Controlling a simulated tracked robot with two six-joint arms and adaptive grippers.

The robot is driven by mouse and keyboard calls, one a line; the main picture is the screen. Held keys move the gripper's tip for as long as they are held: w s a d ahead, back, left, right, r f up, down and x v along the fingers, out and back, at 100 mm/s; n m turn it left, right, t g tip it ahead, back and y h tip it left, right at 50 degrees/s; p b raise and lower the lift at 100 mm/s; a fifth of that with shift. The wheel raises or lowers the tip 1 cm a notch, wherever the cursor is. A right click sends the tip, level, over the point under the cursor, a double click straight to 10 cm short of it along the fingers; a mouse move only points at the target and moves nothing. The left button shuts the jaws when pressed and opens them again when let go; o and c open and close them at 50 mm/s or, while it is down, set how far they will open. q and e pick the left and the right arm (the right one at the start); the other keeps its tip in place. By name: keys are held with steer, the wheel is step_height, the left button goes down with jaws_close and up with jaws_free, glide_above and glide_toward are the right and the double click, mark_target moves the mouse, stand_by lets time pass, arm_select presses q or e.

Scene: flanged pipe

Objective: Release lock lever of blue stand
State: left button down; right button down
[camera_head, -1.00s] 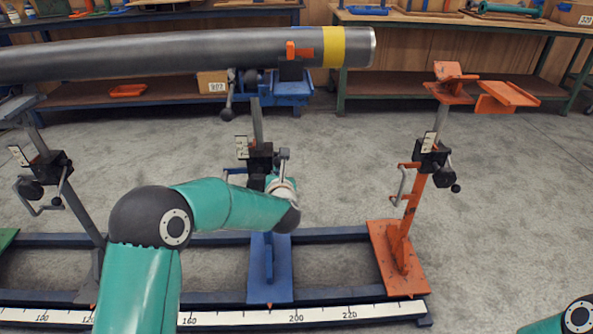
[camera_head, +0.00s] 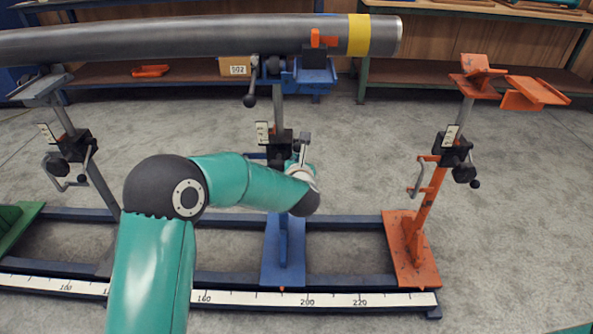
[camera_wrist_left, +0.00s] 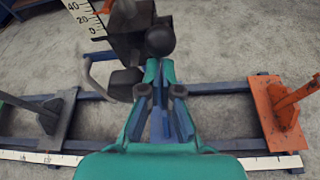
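The blue stand (camera_head: 284,250) stands upright on the rail under the pipe. Its black clamp block (camera_head: 280,145) is partly behind my left wrist; the block also shows in the left wrist view (camera_wrist_left: 128,45). A black ball knob (camera_wrist_left: 160,41), which looks like the end of the lock lever, is just beyond my fingertips there. My left gripper (camera_wrist_left: 160,68) has its fingertips close together, right below the knob; contact is unclear. In the head view, my wrist largely hides the gripper and lever. My right gripper is out of view.
The grey pipe (camera_head: 180,40) with a yellow band spans above. A grey crank (camera_wrist_left: 92,72) is left of the clamp block. An orange stand (camera_head: 410,245) is to the right, a grey stand (camera_head: 85,165) to the left. A scale rail (camera_head: 250,298) runs along the front.

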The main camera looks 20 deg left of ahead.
arm_select(q)
steer(key=v, duration=1)
steer(key=shift+s, duration=0.1)
